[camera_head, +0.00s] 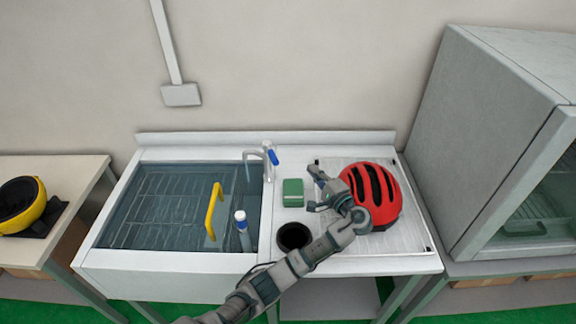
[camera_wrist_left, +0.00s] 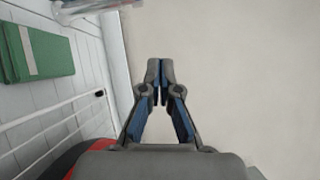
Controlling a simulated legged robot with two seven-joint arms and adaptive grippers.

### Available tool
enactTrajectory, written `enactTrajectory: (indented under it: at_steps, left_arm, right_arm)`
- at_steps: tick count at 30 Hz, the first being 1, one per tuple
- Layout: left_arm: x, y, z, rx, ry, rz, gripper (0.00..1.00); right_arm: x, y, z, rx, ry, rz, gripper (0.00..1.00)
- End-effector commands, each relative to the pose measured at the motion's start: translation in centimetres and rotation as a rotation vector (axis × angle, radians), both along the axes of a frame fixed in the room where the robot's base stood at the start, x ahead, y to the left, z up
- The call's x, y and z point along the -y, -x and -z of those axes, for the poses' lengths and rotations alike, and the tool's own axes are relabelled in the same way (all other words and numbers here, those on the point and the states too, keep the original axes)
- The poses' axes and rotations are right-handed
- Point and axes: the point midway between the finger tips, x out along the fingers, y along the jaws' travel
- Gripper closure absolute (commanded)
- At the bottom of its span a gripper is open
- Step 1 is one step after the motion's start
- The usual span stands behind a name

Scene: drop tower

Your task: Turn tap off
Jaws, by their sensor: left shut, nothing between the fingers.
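The grey tap (camera_head: 264,150) with a blue-marked handle stands at the back edge of the sink unit, between the basin and the drainboard. Its spout points left over the basin; I cannot tell whether water is running. My left gripper (camera_head: 316,190) is over the drainboard, to the right of the tap and apart from it, in front of the red helmet. In the left wrist view the same gripper (camera_wrist_left: 159,72) has its fingertips together, with nothing between them. A metallic part at that view's top left may be the tap. My right gripper is not in view.
A green sponge (camera_head: 293,192) lies between the tap and my left gripper, and it shows in the wrist view (camera_wrist_left: 36,52). A red helmet (camera_head: 378,192) sits on the rack.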

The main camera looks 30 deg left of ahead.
Motion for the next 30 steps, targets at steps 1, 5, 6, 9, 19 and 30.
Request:
enactTrajectory:
  at_steps: [1, 5, 6, 9, 19, 30]
  left_arm:
    - [-0.1, -0.1, 1.9, -0.009, 0.000, 0.000, 1.00]
    - [0.0, -0.1, 3.4, -0.017, -0.001, -0.001, 1.00]
    - [0.1, -0.1, 3.6, -0.018, -0.001, -0.001, 1.00]
    - [0.1, -0.2, 3.8, -0.019, -0.003, -0.001, 1.00]
    - [-4.1, -2.2, 3.4, -0.018, -0.005, -0.005, 1.00]
    - [-10.2, -3.2, 2.7, -0.017, -0.003, -0.001, 1.00]
  right_arm:
    - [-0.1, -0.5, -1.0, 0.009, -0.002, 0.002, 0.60]
    - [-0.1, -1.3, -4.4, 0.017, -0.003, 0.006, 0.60]
    - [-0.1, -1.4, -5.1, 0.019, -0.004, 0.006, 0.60]
    - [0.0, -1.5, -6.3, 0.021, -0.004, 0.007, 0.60]
    - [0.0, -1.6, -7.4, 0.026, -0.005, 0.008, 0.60]
    - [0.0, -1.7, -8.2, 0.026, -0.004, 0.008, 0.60]
